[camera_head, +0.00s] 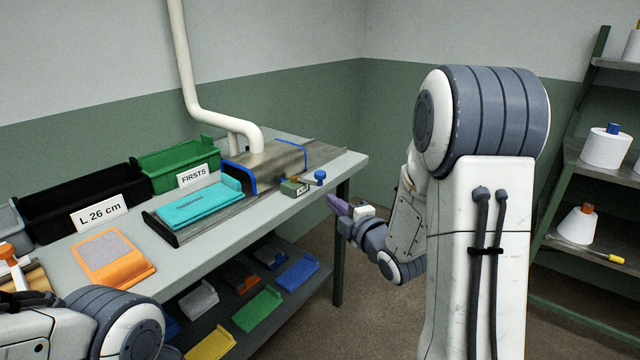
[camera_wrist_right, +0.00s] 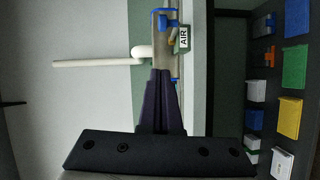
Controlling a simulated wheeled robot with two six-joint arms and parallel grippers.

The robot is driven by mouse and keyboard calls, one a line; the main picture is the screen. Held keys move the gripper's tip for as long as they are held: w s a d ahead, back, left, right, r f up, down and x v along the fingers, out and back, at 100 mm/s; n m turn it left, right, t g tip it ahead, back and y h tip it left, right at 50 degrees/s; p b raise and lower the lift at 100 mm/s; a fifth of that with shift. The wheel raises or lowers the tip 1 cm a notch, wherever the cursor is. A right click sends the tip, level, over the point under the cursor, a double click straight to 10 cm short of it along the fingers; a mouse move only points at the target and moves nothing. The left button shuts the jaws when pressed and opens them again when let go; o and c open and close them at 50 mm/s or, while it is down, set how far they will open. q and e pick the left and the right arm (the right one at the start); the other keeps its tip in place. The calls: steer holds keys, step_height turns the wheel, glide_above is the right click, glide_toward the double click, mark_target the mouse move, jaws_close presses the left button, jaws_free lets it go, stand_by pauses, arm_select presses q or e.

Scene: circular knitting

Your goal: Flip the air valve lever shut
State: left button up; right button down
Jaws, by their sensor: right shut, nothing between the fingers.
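The air valve is a small green box marked AIR (camera_head: 295,187) at the front edge of the bench's right end, with a small orange-yellow part on top and a blue knob (camera_head: 320,177) beside it. In the right wrist view the AIR label (camera_wrist_right: 183,39) is just beyond the fingertips. The lever's exact position is too small to tell. My right gripper (camera_head: 334,203) has purple fingers, shut and empty, in front of the bench edge and slightly below the valve, apart from it. In the right wrist view its fingers (camera_wrist_right: 161,74) are together.
A pipe (camera_head: 185,70) comes down to a blue-edged metal chute (camera_head: 275,165). A teal folded piece (camera_head: 200,205) and an orange one (camera_head: 115,260) lie on the bench. Green (camera_head: 175,165) and black bins stand behind. The yarn shelf (camera_head: 585,170) is at right.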

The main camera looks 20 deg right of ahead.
steer(key=p, duration=0.2)
glide_toward(320, 182)
steer(key=w+a+r, duration=0.2)
steer(key=w+a, duration=0.1)
steer(key=a, duration=0.2)
steer(key=shift+w+d+f+p, duration=0.2)
steer(key=shift+w+d+p, duration=0.3)
steer(key=shift+w+d, duration=1)
steer(key=shift+a, duration=0.1)
